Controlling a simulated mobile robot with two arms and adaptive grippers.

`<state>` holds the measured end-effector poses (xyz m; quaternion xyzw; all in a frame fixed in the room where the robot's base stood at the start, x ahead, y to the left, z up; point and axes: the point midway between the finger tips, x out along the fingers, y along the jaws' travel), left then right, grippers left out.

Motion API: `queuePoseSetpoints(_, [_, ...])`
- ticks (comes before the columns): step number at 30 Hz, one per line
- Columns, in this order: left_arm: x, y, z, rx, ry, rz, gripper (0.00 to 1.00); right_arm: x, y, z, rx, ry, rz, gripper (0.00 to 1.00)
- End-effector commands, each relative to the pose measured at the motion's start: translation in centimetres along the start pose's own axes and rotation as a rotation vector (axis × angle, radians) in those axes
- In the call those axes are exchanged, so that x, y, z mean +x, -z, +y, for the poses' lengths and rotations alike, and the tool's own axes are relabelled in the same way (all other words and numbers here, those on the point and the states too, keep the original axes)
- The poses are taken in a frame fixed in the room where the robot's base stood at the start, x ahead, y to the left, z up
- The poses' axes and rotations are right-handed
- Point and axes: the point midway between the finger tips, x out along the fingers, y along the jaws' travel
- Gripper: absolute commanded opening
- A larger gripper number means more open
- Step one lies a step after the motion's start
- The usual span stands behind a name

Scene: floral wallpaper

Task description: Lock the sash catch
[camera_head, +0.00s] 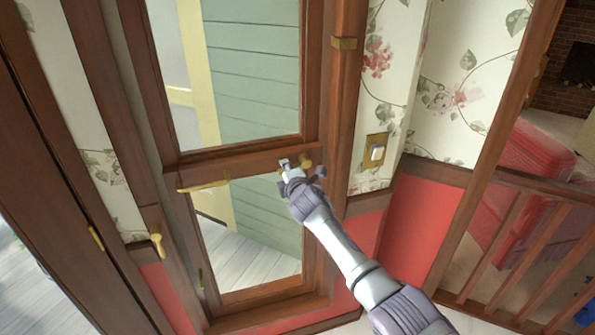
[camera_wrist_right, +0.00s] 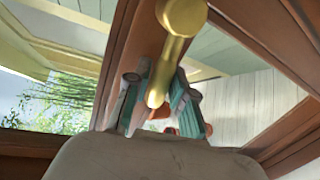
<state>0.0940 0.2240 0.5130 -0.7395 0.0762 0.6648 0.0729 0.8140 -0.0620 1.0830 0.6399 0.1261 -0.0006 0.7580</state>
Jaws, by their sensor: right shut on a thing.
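A brass catch (camera_wrist_right: 181,18) with a round end and a narrow lever shows in the right wrist view. Its lever runs down between the teal pads of my right gripper (camera_wrist_right: 160,105), which is shut on it. In the head view the brass catch (camera_head: 306,161) sits on the right side of the wooden middle rail, partly hidden by my right gripper (camera_head: 290,168). The window frame (camera_head: 245,158) is brown wood with a glass pane above and another below. My left gripper is not in view.
A long brass handle (camera_head: 205,186) is at the rail's left end. A brass lever (camera_head: 157,240) is on the frame further left. A light switch (camera_head: 376,151) is on the floral wall to the right. A wooden railing (camera_head: 520,245) stands at the lower right.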

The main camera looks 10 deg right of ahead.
Motion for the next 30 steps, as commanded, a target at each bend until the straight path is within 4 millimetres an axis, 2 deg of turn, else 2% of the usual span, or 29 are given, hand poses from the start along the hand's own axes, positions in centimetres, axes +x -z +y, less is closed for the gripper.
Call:
queuePoseSetpoints(12, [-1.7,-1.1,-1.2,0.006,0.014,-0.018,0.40,-0.2,0.0,1.3,0.202,0.002,0.036,0.00])
queuePoseSetpoints(29, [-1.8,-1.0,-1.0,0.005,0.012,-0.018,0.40,-0.2,0.0,1.9,0.235,-0.008,0.045,0.00])
queuePoseSetpoints(30, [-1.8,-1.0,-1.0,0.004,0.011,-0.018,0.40,-0.2,0.0,1.9,0.235,-0.009,0.045,0.28])
